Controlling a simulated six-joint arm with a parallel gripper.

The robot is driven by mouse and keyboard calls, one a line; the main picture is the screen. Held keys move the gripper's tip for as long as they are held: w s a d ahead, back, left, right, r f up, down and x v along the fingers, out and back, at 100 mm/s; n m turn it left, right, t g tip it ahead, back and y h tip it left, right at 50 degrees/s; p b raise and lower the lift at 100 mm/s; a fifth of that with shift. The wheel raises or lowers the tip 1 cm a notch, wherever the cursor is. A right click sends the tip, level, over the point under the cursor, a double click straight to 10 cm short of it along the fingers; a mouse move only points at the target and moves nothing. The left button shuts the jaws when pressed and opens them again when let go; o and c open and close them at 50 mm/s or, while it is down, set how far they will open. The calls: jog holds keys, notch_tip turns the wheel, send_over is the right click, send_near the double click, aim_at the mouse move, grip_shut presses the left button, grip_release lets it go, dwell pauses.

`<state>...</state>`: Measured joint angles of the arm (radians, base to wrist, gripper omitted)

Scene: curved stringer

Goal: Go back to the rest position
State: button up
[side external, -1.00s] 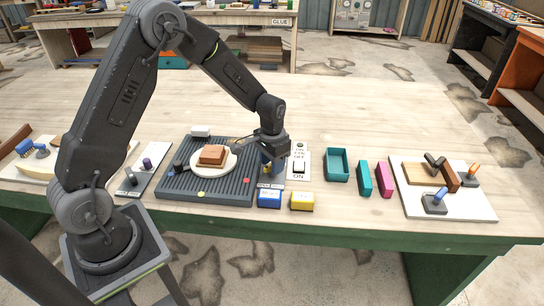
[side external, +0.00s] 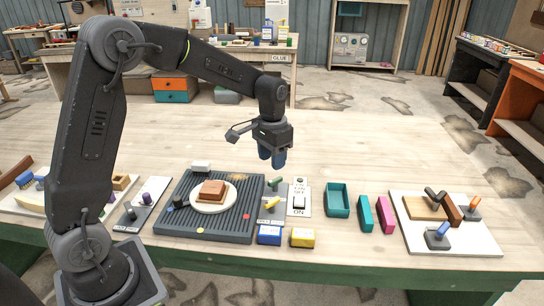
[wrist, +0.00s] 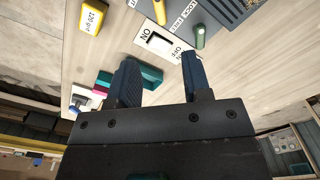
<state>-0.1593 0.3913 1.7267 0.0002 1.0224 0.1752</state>
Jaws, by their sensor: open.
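A yellow handle (side external: 271,203) and a green handle (side external: 275,183) are on the grey plate left of the switch.
The ribbed board (side external: 180,225) carries a white plate (side external: 228,204) with a brown block (side external: 211,190). A teal open box (side external: 338,200), blue block (side external: 269,235) and yellow block (side external: 303,238) stand nearby. A white board (side external: 455,240) with tools is at right. The bench's back is clear.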

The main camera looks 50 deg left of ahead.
jog(key=s+d+r+t, duration=0.3)
jog(key=s+d+r, duration=0.2)
jog(key=s+r, duration=0.6)
jog(key=s+d+t, duration=0.2)
jog(key=s, duration=1)
jog(key=shift+s+f+t, duration=0.25)
jog(key=shift+f+t, duration=0.05)
jog(key=shift+f, duration=0.15)
